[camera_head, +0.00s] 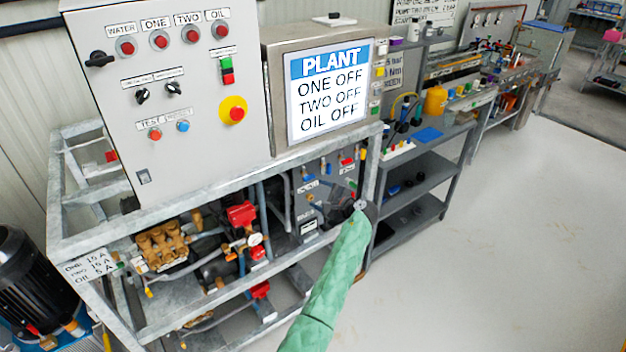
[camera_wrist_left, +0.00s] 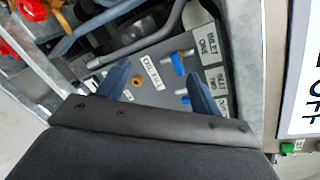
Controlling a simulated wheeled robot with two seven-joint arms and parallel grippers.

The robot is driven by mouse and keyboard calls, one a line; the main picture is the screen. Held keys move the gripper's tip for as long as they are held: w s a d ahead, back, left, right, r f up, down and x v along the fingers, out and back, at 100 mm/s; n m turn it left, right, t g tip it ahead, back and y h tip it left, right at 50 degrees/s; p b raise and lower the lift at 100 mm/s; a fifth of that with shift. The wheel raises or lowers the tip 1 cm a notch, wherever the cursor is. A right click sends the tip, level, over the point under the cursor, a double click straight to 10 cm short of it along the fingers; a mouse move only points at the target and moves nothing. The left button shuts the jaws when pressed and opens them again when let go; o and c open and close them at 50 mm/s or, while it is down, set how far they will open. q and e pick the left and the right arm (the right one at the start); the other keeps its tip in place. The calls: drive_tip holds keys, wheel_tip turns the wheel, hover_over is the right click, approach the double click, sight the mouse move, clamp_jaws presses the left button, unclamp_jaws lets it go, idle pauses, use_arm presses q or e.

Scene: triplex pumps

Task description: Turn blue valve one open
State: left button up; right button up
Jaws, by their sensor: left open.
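A valve panel stands on the right end of the pump frame, with small blue and red handles on it. In the left wrist view, a blue valve handle (camera_wrist_left: 179,63) sits beside the INLET ONE label (camera_wrist_left: 209,42). A second blue handle (camera_wrist_left: 187,99) is lower, near the INLET TWO label (camera_wrist_left: 213,80), partly hidden by a finger. My left gripper (camera_wrist_left: 157,76) is open, its fingers pointing at the panel around the OIL FILL label (camera_wrist_left: 152,73). It appears empty. In the head view my left gripper (camera_head: 326,197) is in front of the panel, small and dark.
The grey control box (camera_head: 165,90) and the PLANT screen (camera_head: 330,88), reading ONE OFF, TWO OFF, OIL OFF, stand above the frame. A frame post (camera_head: 371,170) is close right of my gripper. Shelves (camera_head: 425,175) stand beyond it. The floor at right is clear.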

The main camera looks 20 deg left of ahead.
sight(311, 178)
use_arm(q)
drive_tip(key=w+a+m+t+p, duration=0.1)
drive_tip(key=w+m, duration=0.1)
drive_tip(key=m, duration=0.1)
drive_tip(key=w+a+m+t+y+p, duration=0.1)
drive_tip(key=w+m, duration=0.1)
drive_tip(key=m, duration=0.2)
drive_tip(key=w+a+m+t, duration=0.1)
drive_tip(key=w+m, duration=0.1)
drive_tip(key=m, duration=0.2)
drive_tip(key=shift+w+a+p, duration=0.1)
drive_tip(key=shift+a+p, duration=0.2)
drive_tip(key=shift+p, duration=0.1)
drive_tip(key=shift+x, duration=0.75)
use_arm(e)
drive_tip(key=s+d+f+t, duration=0.1)
drive_tip(key=s+d+f, duration=0.1)
drive_tip(key=s+f, duration=0.3)
drive_tip(key=shift+s+f+t, duration=0.35)
drive_tip(key=shift+s+t, duration=0.05)
drive_tip(key=shift+s, duration=0.35)
use_arm(q)
drive_tip(key=shift+f, duration=0.15)
drive_tip(key=c, duration=1)
